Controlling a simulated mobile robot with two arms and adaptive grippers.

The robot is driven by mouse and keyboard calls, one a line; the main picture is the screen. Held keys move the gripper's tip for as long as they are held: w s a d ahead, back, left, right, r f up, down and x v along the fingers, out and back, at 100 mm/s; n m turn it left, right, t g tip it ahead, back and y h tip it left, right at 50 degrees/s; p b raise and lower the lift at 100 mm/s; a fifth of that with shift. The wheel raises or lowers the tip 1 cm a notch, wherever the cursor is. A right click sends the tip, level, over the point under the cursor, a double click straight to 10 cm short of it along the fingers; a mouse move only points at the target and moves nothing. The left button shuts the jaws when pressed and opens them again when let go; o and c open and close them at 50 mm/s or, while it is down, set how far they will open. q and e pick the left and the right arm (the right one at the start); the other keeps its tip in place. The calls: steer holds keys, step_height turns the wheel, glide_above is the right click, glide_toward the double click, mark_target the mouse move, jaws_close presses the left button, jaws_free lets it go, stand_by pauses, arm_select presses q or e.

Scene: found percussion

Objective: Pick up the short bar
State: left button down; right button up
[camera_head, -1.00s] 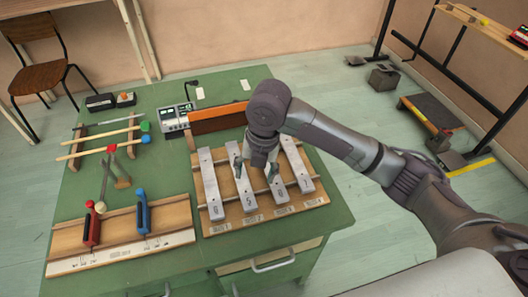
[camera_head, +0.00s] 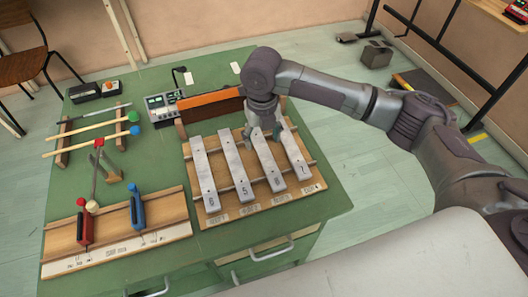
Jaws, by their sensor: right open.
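Several grey metal bars lie side by side across a wooden frame (camera_head: 231,216) on the green bench. From left to right I see the first bar (camera_head: 205,175), the second bar (camera_head: 237,178), the third bar (camera_head: 270,168) and the rightmost bar (camera_head: 298,165). My left gripper is out of view.
An orange-brown block (camera_head: 211,104) stands close behind the bars, beside a small meter box (camera_head: 162,107). A wooden board (camera_head: 166,217) holds red and blue handled tools at left. Mallets (camera_head: 90,137) rest on a rack behind it. The bench's right edge is near.

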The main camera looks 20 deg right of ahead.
mark_target(264, 152)
steer(key=f, duration=0.5)
steer(key=shift+d, duration=0.25)
steer(key=shift+r, duration=0.1)
jaws_close()
